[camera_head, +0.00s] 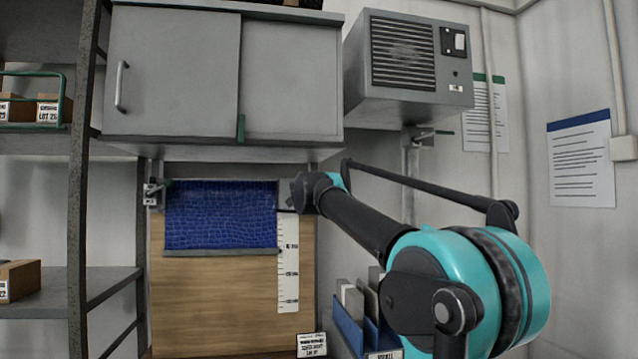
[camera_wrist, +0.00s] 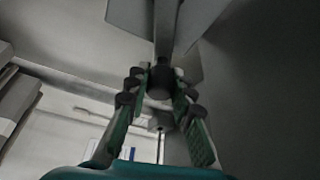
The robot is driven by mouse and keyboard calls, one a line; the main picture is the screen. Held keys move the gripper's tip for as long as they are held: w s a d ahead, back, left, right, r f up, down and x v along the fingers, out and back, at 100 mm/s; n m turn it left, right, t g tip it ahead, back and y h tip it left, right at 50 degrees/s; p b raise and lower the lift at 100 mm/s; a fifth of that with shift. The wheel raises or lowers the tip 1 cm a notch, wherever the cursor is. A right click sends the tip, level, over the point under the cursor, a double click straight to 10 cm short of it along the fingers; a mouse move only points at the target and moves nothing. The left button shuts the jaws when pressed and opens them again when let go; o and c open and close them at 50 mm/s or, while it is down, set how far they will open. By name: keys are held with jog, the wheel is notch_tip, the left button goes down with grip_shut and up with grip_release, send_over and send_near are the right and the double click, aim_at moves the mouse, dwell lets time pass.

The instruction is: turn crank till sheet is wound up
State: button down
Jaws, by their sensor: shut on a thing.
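The blue textured sheet (camera_head: 220,215) hangs in front of a wooden board under the grey cabinet. Its lower bar (camera_head: 220,252) lies near the upper part of the white scale strip (camera_head: 288,265). My gripper (camera_wrist: 159,88) has its green-padded fingers on both sides of a dark round crank knob (camera_wrist: 160,76) in the wrist view, shut on it. In the head view my dark arm reaches to the right end of the sheet's roller. The crank is mostly hidden there behind my arm.
A grey cabinet (camera_head: 175,75) overhangs the sheet closely. A vented box (camera_head: 405,65) hangs at upper right, with a pipe and valve below it. A file holder (camera_head: 350,325) stands under my arm. A shelf rack (camera_head: 80,180) stands at left.

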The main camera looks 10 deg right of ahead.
jog(key=f+m, duration=0.1)
jog(key=f+m+g, duration=0.1)
jog(key=m, duration=0.1)
jog(key=shift+d+f+m, duration=0.1)
jog(key=shift+d+m, duration=0.2)
jog(key=shift+f+m+g+y, duration=0.7)
jog(key=shift+f+m, duration=0.45)
jog(key=shift+m, duration=0.35)
jog(key=shift+a, duration=0.1)
jog(key=c, duration=1.3)
grip_release()
jog(key=v, duration=1.2)
jog(key=shift+w, duration=0.1)
